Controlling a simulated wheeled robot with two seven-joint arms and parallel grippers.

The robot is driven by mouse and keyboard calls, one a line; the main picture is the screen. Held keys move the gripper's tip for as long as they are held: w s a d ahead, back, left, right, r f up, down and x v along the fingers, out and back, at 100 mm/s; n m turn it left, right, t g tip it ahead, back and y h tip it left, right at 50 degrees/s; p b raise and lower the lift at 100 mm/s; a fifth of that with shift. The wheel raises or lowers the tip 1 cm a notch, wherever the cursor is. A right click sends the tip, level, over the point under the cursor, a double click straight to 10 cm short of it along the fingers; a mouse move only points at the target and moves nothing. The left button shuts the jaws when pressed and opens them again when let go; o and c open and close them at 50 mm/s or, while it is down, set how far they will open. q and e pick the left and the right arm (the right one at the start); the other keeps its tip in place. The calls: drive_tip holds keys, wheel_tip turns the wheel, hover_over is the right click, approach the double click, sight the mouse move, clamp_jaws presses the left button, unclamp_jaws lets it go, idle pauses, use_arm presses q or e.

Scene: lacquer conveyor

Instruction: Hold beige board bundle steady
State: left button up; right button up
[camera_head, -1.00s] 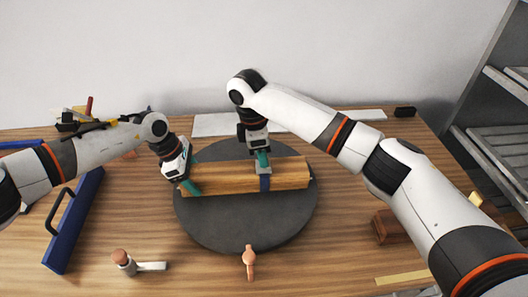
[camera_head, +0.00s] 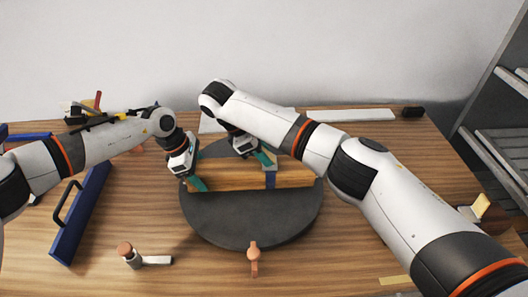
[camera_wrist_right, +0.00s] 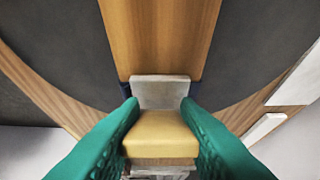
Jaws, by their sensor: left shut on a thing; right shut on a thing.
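The beige board bundle (camera_head: 228,178) lies across a dark round turntable (camera_head: 245,230); a blue band (camera_head: 270,180) crosses it right of the middle. My left gripper (camera_head: 198,184) is shut on the bundle's left end, with green fingers at its front edge. My right gripper (camera_head: 266,160) is tilted over the bundle beside the band. In the right wrist view its green fingers are shut on a yellow block (camera_wrist_right: 160,135) with a grey piece (camera_wrist_right: 160,92) just beyond it. The bundle (camera_wrist_right: 155,35) runs away behind the grey piece. Contact between the grey piece and bundle cannot be told.
A blue angled piece with a black handle (camera_head: 82,215) lies at left. A short-handled tool (camera_head: 130,255) and an orange tool (camera_head: 254,258) lie in front. A white panel (camera_head: 350,115) and a black block (camera_head: 413,112) lie at the back. Shelving (camera_head: 495,150) stands right.

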drive_tip(key=o, duration=1)
drive_tip(key=v, duration=1.2)
drive_tip(key=shift+c, duration=0.6)
